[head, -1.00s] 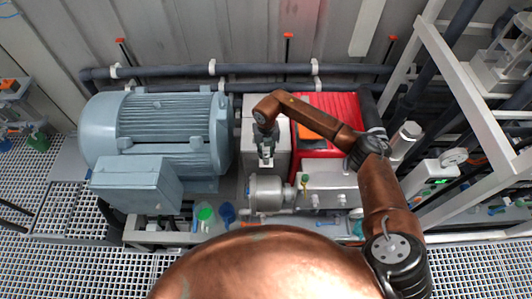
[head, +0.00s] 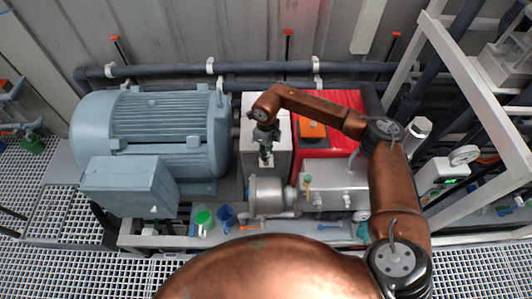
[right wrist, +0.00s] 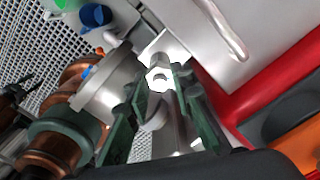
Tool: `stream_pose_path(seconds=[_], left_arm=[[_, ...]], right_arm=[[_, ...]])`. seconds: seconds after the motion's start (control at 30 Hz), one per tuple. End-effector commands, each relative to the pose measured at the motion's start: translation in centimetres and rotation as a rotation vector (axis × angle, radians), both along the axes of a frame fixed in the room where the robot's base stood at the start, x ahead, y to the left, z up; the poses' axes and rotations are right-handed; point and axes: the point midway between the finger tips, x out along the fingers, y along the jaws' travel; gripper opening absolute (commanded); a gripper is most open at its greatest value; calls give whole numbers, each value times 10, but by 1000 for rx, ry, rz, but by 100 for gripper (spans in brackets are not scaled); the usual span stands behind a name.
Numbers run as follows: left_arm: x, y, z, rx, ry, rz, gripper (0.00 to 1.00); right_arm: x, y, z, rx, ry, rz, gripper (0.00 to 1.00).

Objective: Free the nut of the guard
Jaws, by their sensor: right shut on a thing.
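The guard (head: 281,135) is the light grey box between the blue-grey motor and the red block. The nut (right wrist: 158,77) is a small bright hexagonal piece in the right wrist view, between my fingertips. My right gripper (head: 266,160) reaches down in front of the guard in the head view. Its two dark green fingers (right wrist: 160,80) are shut on the nut in the right wrist view. In the head view the gripper hides the nut. I cannot tell whether the nut still sits on its thread. My left gripper does not show in the head view.
The large motor (head: 155,135) stands left of the guard. The red block (head: 345,105) with an orange plate (head: 312,130) is on the right. A steel pump body (head: 267,195) is close below the gripper. Green (head: 204,217) and blue (head: 227,214) cups stand on the front ledge.

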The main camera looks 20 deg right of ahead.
Motion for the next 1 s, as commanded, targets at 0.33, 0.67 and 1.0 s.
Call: stream_pose_path(seconds=[0.33, 0.67, 1.0], left_arm=[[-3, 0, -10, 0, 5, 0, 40], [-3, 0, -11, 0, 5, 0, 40], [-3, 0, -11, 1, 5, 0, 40]], right_arm=[[1, 0, 0, 1, -3, 163, 0], [1, 0, 1, 1, -3, 202, 0], [1, 0, 1, 2, -3, 201, 26]])
